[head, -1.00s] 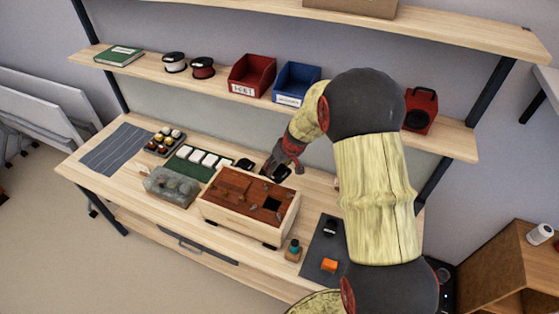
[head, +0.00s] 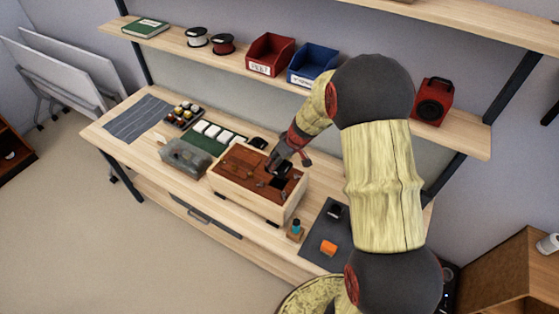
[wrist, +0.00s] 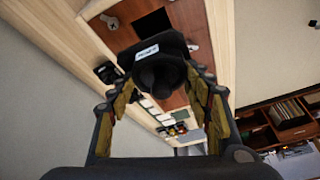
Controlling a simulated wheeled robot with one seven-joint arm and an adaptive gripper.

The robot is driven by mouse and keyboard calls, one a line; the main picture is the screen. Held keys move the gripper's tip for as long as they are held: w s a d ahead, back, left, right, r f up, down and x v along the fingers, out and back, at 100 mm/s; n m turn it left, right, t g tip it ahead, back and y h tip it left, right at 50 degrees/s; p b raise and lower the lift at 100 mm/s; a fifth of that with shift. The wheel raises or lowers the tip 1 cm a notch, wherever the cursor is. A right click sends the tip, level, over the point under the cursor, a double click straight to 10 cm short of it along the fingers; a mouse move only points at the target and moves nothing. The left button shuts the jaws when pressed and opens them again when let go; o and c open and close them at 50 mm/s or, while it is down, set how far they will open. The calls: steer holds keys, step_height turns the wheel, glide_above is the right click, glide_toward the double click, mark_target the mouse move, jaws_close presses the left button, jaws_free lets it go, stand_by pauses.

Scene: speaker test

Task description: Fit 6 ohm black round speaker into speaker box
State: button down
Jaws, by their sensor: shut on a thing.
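My gripper (head: 283,163) is over the right part of the speaker box (head: 239,189), a light wooden box with a reddish-brown top. In the wrist view my gripper (wrist: 160,78) is shut on a black round speaker (wrist: 158,68) with a small white label, too small to read. The speaker box's top shows beyond it (wrist: 192,14), with a dark square opening (wrist: 153,22). The held speaker is close to this opening; whether it touches the box I cannot tell. My fingers hide much of the speaker in the head view. Another black speaker (head: 258,143) lies behind the box.
A clear container (head: 185,158) and a green mat with white pieces (head: 217,133) stand left of the box. A small bottle (head: 296,229) and a dark mat with an orange item (head: 328,247) are to the right. A shelf with bins (head: 270,55) runs above the table.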

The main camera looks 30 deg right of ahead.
steer(key=shift+w+f+b, duration=0.1)
steer(key=shift+f+b, duration=1.3)
steer(key=shift+f, duration=0.85)
steer(key=shift+f+b, duration=0.45)
steer(key=shift+b, duration=0.1)
steer(key=shift+b, duration=1.25)
steer(key=shift+f+b, duration=1.25)
steer(key=shift+b, duration=0.1)
stand_by(1.2)
steer(key=shift+b, duration=0.4)
stand_by(1.0)
